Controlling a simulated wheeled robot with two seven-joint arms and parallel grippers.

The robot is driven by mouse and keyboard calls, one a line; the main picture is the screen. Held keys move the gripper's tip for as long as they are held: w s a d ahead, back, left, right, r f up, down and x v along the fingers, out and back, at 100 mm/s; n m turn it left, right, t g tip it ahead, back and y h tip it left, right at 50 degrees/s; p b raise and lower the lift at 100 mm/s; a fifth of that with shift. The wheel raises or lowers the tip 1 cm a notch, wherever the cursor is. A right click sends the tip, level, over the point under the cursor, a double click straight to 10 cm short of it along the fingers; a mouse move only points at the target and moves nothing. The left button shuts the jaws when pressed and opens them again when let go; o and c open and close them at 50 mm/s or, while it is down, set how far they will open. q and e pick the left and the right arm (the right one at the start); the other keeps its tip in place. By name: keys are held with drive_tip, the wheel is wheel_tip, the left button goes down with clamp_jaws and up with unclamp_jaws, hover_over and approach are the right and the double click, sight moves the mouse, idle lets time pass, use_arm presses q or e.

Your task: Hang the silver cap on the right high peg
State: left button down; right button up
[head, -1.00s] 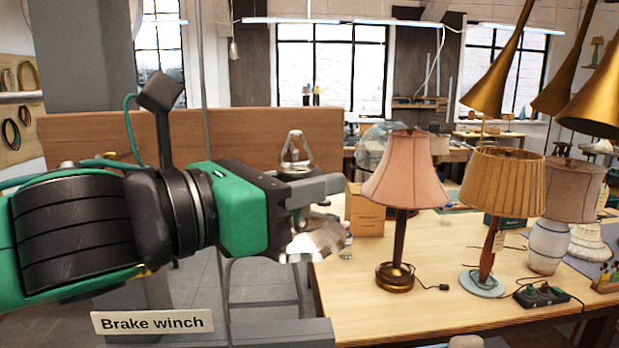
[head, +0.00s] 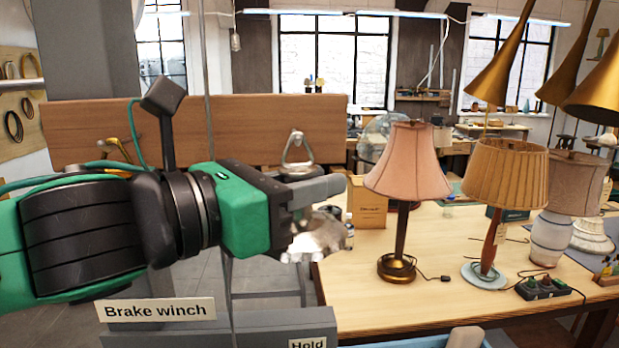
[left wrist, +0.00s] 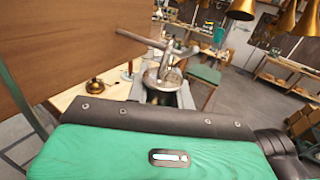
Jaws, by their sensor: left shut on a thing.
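The silver cap (head: 318,240) is a shiny, crumpled-looking piece with a silver loop (head: 297,148) standing above the jaws. My left gripper (head: 325,188) is shut on it, left of the pink lamp and in front of the wooden board (head: 225,125). In the left wrist view the cap (left wrist: 163,80) hangs beyond the green wrist body, between the grey fingers. The board (left wrist: 60,50) is at the upper left there, with a dark bar (left wrist: 145,38) near the cap; I cannot tell whether it is a peg. I cannot make out the right high peg. My right gripper is not in view.
A "Brake winch" label (head: 155,310) is at lower left. Brass shades (head: 500,65) hang at upper right.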

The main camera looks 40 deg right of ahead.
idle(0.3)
use_arm(q)
drive_tip(key=c, duration=1.1)
unclamp_jaws()
drive_tip(key=shift+c, duration=0.2)
drive_tip(key=shift+a, duration=0.55)
drive_tip(key=a+b, duration=0.3)
drive_tip(key=a, duration=0.9)
drive_tip(key=shift+a, duration=0.35)
